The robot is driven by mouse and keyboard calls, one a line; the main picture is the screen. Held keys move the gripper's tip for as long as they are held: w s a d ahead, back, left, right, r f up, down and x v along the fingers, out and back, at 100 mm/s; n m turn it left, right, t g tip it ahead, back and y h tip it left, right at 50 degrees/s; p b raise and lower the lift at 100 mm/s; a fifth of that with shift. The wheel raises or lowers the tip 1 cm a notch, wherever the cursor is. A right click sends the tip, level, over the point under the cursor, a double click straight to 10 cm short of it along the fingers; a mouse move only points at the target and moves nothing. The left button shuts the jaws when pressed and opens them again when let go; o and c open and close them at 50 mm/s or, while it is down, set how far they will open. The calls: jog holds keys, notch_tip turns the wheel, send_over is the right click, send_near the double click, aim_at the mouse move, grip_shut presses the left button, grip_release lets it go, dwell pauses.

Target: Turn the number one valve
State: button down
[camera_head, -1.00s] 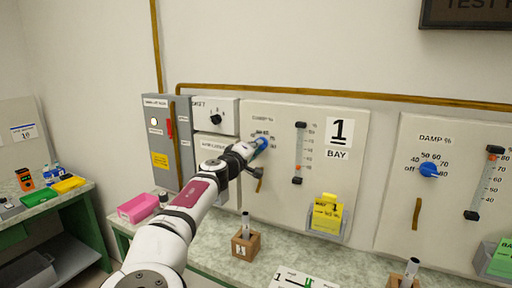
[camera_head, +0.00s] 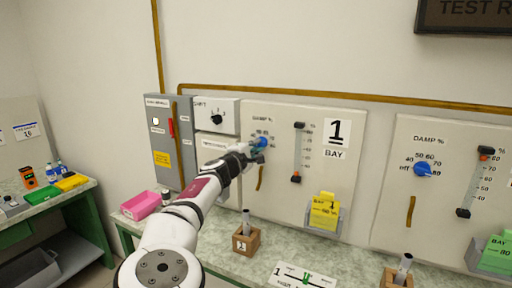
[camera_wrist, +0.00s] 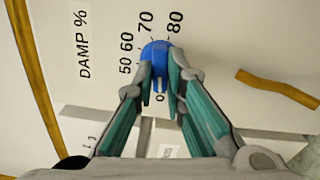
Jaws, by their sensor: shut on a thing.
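The number 1 bay panel (camera_head: 330,185) stands upright on the wall behind the bench. Its blue round knob (camera_head: 262,141) sits by a "DAMP %" scale and also shows in the wrist view (camera_wrist: 154,50). My gripper (camera_wrist: 160,84) has its two green-padded fingers on either side of the blue knob, closed on its near part. In the head view my gripper (camera_head: 254,152) partly covers the knob and scale. In the wrist view the marks 50, 60, 70 and 80 show around the knob. The knob's exact setting is hard to read.
Right of the knob are a slider (camera_head: 298,152) and a yellow card holder (camera_head: 324,212). A brown strip (camera_head: 260,178) is just below. A second panel with a blue knob (camera_head: 424,170) stands at right. A wooden block with a rod (camera_head: 246,240) stands on the bench.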

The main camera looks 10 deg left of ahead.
jog(key=shift+a, duration=0.15)
jog(key=c, duration=1.6)
grip_release()
jog(key=shift+c, duration=0.2)
jog(key=v, duration=1.2)
